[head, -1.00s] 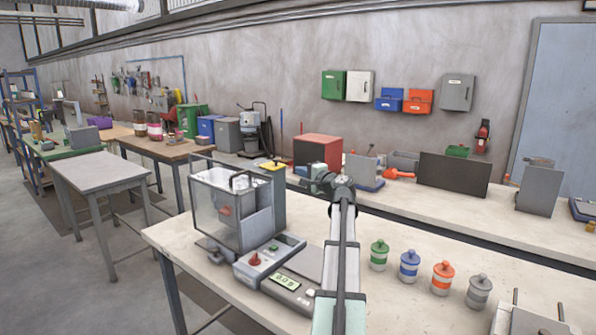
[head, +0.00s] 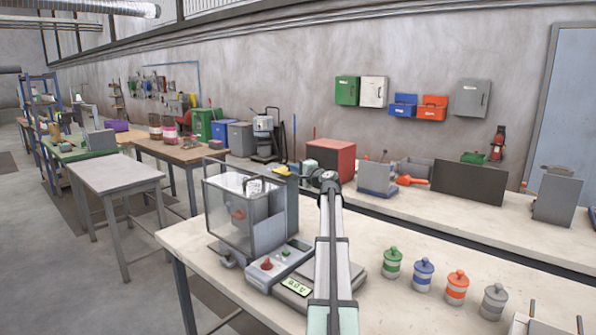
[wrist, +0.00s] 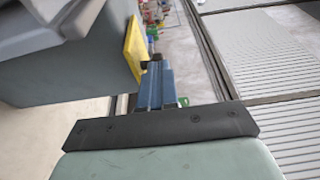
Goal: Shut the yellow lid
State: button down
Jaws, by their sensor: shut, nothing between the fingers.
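The yellow lid (head: 281,171) is at the top of the grey upright housing at the right of the clear-sided bagger (head: 232,212). It shows as a thin yellow strip in the head view. In the wrist view the yellow lid (wrist: 135,48) lies along the edge of the grey housing (wrist: 75,75). My gripper (head: 297,173) is just right of the lid in the head view. In the wrist view my gripper (wrist: 152,64) is shut and empty, its dark tips close beside the lid's edge. I cannot tell whether they touch, or whether the lid is fully down.
A control box with a red knob (head: 266,264) and a display unit (head: 296,287) stand before the bagger. Several lidded jars, one green-banded (head: 392,263), stand at the right on the bench. A red box (head: 331,159) is on the back bench.

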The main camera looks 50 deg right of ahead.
aim_at(282, 171)
jog(key=w, duration=0.6)
jog(key=shift+w, duration=0.2)
jog(key=shift+w+r, duration=0.1)
jog(key=shift+w, duration=0.2)
jog(key=v, duration=1.4)
jog(key=shift+s, duration=0.35)
